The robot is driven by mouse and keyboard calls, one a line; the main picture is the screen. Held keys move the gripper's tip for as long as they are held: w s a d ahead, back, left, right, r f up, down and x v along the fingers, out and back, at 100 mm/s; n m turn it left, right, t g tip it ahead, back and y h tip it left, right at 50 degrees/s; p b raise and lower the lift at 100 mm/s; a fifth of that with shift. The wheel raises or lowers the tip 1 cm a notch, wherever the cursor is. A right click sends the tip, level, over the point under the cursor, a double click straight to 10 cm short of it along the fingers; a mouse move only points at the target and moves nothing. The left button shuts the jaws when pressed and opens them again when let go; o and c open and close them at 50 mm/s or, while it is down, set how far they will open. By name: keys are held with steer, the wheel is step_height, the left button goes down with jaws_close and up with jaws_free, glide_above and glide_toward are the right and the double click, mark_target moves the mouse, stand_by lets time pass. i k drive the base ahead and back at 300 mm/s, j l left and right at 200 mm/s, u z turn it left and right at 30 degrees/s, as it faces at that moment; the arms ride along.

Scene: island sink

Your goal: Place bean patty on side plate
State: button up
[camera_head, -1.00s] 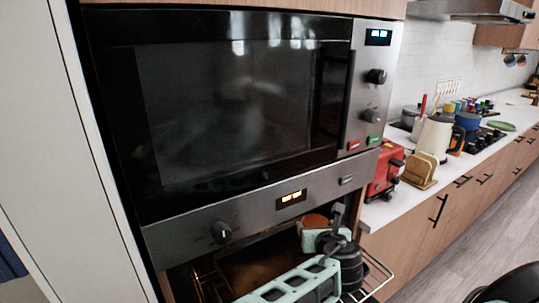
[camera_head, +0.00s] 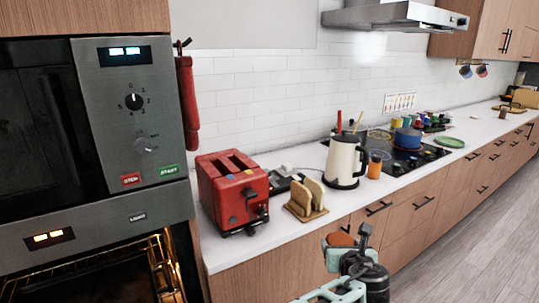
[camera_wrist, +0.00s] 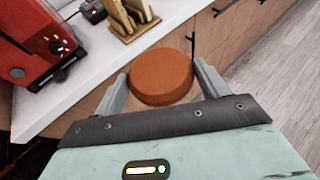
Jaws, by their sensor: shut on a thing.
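The bean patty is a round, thick orange-brown disc (camera_wrist: 161,77). My gripper (camera_wrist: 160,80) is shut on it, one grey finger on each side, in the wrist view. In the head view the patty (camera_head: 340,239) shows at the end of my arm, low in the picture, in front of the counter drawers. A flat green plate (camera_head: 449,142) lies on the counter to the right, beyond the stove; it may be the side plate. My gripper is well short of it and nearer the camera.
A red toaster (camera_head: 232,190), a wooden rack with bread slices (camera_head: 306,198), a white kettle (camera_head: 345,162) and an orange jar (camera_head: 375,166) stand along the counter (camera_head: 235,250). The black stove (camera_head: 400,158) holds a blue pot (camera_head: 407,138). The oven (camera_head: 90,235) is at left. Floor at right is clear.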

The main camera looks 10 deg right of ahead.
mark_target(458, 146)
steer(key=i+l+z, duration=0.1)
steer(key=i+l, duration=0.15)
steer(key=l, duration=0.4)
steer(key=i+l, duration=0.25)
steer(key=l, duration=0.35)
steer(key=i+l+z, duration=0.15)
steer(key=i+l, duration=0.15)
steer(key=l, duration=0.3)
steer(key=i+l+z, duration=0.1)
steer(key=i+l, duration=0.2)
steer(key=l, duration=0.3)
steer(key=i+l+z, duration=0.1)
steer(key=i+l, duration=0.2)
steer(key=l, duration=0.25)
steer(key=i+l, duration=0.35)
steer(key=l, duration=0.15)
steer(key=i+l+z, duration=0.15)
steer(key=i+l, duration=0.2)
steer(key=l, duration=0.2)
steer(key=i+l, duration=0.55)
